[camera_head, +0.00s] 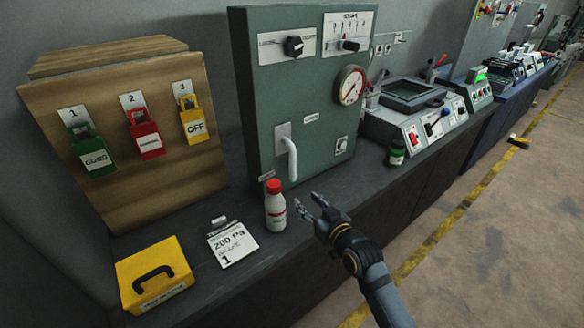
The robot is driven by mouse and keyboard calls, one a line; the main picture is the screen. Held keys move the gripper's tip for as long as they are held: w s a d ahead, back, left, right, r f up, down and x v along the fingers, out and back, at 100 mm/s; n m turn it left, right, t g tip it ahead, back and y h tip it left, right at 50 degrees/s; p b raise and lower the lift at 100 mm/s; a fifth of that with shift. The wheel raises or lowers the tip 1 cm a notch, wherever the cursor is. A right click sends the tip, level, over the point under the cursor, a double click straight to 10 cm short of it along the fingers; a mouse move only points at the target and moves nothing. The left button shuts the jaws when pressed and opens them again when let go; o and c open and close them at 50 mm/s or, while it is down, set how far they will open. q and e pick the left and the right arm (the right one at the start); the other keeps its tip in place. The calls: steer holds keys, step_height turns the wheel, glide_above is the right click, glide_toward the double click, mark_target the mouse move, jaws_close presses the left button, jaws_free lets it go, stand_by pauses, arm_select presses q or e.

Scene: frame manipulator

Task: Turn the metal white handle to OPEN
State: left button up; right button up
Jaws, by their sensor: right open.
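The white metal handle (290,158) is on the front of the grey-green cabinet (262,100), low on its left side, beside a light metal plate (283,138). It hangs downward from its upper end. A small label sits on the cabinet near its lower left, too small to read. My right gripper (308,207) is open and empty. It is in front of the cabinet, below and to the right of the handle, and apart from it. My left gripper is not in view.
A white bottle with a red cap (275,208) stands between the gripper and the cabinet's left side. A 200 Pa card (232,243) and a yellow case (155,275) lie left. A wooden board (190,165) holds padlocks.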

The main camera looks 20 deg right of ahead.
steer(key=t, duration=0.2)
glide_toward(294, 168)
steer(key=w, duration=0.3)
steer(key=w+a, duration=0.1)
steer(key=w, duration=0.7)
steer(key=shift+a+f, duration=0.1)
steer(key=shift+a, duration=0.25)
jaws_close()
steer(key=shift+w, duration=0.1)
